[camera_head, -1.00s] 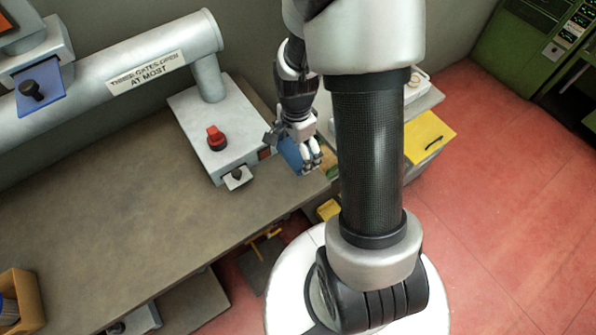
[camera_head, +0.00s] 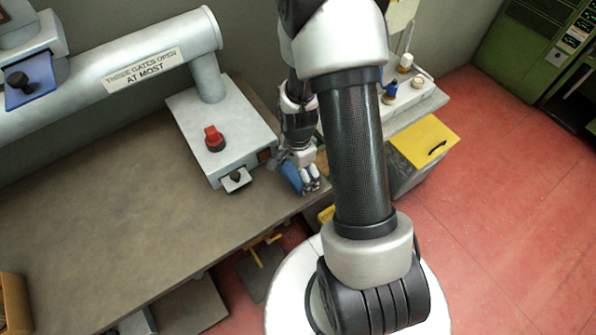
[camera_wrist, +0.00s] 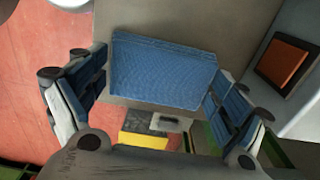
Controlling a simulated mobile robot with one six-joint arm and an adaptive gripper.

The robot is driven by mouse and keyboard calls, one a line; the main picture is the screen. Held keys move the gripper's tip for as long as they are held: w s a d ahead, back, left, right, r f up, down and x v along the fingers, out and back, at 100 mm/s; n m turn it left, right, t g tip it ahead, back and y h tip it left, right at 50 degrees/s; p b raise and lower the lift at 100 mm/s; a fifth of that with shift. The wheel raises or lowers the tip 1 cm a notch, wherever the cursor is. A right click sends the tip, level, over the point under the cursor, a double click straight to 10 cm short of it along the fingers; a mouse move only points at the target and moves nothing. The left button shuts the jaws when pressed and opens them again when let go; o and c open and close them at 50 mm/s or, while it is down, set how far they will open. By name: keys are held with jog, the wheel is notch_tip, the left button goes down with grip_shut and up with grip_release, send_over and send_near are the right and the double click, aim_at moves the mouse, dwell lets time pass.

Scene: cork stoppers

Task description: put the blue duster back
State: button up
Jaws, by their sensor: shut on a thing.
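The blue duster (camera_head: 290,173) is a blue cloth held in my gripper (camera_head: 308,182), at the right end of the brown bench (camera_head: 130,200) in the head view. In the wrist view the duster (camera_wrist: 163,72) spreads flat between the two fingers of my gripper (camera_wrist: 160,100), which are shut on it. Bench top shows behind the cloth there. I cannot tell from these frames whether the duster touches the bench.
A grey box with a red knob (camera_head: 214,138) stands on the bench just left of my gripper. A large labelled pipe (camera_head: 140,72) runs behind. To the right are a pale shelf with small bottles (camera_head: 405,62) and a yellow-topped bin (camera_head: 425,140). The bench's left middle is clear.

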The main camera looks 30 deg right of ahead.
jog(key=shift+f, duration=0.2)
jog(key=o, duration=0.8)
jog(key=shift+o, duration=0.2)
jog(key=shift+r, duration=0.1)
notch_tip(320, 180, up, 12)
jog(key=p, duration=0.4)
notch_tip(320, 180, up, 13)
jog(key=n+t, duration=0.2)
jog(key=n, duration=0.5)
send_over(298, 174)
jog(key=s+a, duration=0.2)
jog(key=a, duration=0.3)
jog(key=s+a+r+n+t, duration=0.2)
jog(key=s+a+r+n, duration=0.3)
jog(key=s+r+n, duration=0.5)
jog(key=shift+s+a+r+n+t, duration=0.3)
jog(key=shift+s+r, duration=0.25)
jog(key=shift+s, duration=0.2)
